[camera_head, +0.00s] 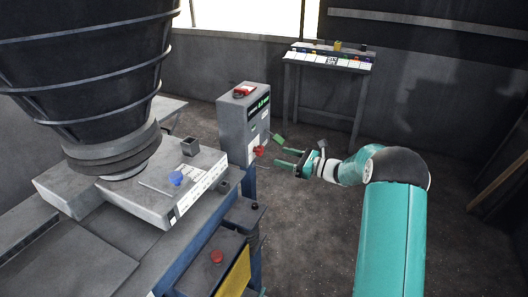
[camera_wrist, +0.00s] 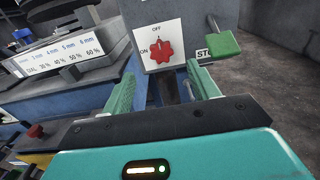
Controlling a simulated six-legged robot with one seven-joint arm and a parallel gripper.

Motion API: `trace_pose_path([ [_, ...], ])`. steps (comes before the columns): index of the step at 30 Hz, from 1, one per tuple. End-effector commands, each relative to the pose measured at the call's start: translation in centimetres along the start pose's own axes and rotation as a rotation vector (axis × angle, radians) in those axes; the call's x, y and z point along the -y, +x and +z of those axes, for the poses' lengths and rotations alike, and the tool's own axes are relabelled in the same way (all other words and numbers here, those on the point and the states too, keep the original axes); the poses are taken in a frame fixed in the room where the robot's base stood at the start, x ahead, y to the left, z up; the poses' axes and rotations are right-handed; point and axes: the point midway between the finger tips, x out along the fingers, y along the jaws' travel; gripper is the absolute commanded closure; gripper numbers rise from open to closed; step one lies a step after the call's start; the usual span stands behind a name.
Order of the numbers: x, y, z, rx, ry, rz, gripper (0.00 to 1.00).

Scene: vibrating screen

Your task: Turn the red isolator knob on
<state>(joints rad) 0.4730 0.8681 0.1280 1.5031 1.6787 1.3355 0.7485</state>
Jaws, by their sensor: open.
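The red isolator knob (camera_head: 259,152) is low on the front of the grey control cabinet (camera_head: 231,119). In the wrist view the lobed red knob (camera_wrist: 161,51) sits on a white plate (camera_wrist: 174,33) marked OFF above it and ON at its left. A small pale mark near the knob's top appears to face OFF. My gripper (camera_head: 277,158) is open and empty, just in front of the knob. In the wrist view its green fingers (camera_wrist: 162,77) stand apart, left and right below the knob, not visibly touching it.
A green lever (camera_wrist: 222,40) juts out right of the knob, close to my right finger; a STOP label is partly visible beneath it. A table (camera_head: 331,60) stands behind. The floor at right is clear.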

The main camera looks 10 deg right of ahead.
Motion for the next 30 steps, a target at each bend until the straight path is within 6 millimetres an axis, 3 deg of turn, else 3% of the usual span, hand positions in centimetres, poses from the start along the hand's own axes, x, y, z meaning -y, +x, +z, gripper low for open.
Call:
trace_pose_path([
  [6,-0.1,4.6,-0.1,0.000,0.001,0.005,0.40],
  [12,0.1,7.6,-0.2,-0.002,0.001,0.003,0.40],
  [24,0.3,8.6,-0.1,-0.001,0.001,0.002,0.40],
  [30,0.3,8.6,-0.1,-0.001,0.001,0.002,0.77],
])
